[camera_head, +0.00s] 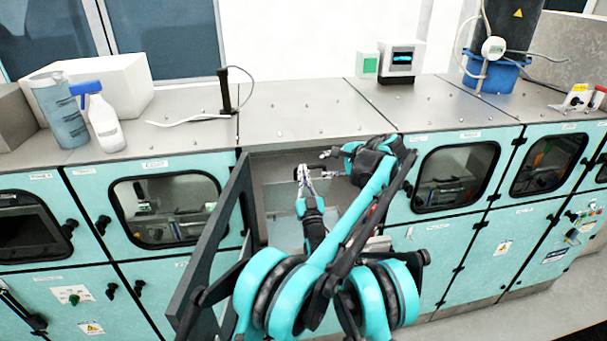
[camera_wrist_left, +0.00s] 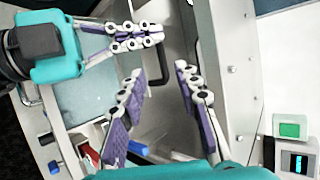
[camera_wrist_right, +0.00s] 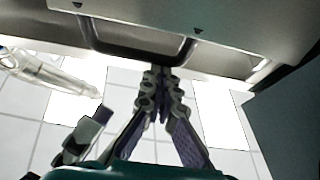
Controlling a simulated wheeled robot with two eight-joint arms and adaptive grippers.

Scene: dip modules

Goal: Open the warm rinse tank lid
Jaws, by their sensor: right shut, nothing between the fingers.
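The compartment with an open dark-edged door (camera_head: 215,255) is in the middle of the teal bench. A grey metal panel (camera_wrist_right: 240,25), which looks like the tank lid, carries a black bar handle (camera_wrist_right: 135,46). The handle also shows in the left wrist view (camera_wrist_left: 163,72). My right gripper (camera_wrist_right: 162,72) is shut and empty, its tips close to the handle's bar; I cannot tell if they touch. My left gripper (camera_wrist_left: 158,75) is open and empty, reaching across the compartment from the right in the head view (camera_head: 322,165). The panel's full tilt is hidden.
My two arms cross in front of the compartment. On the counter stand a white spray bottle (camera_head: 103,122), a display box (camera_head: 402,62) and a blue tub (camera_head: 493,75). The counter above the compartment (camera_head: 300,110) is clear. A clear tube (camera_wrist_right: 45,70) lies left of my right gripper.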

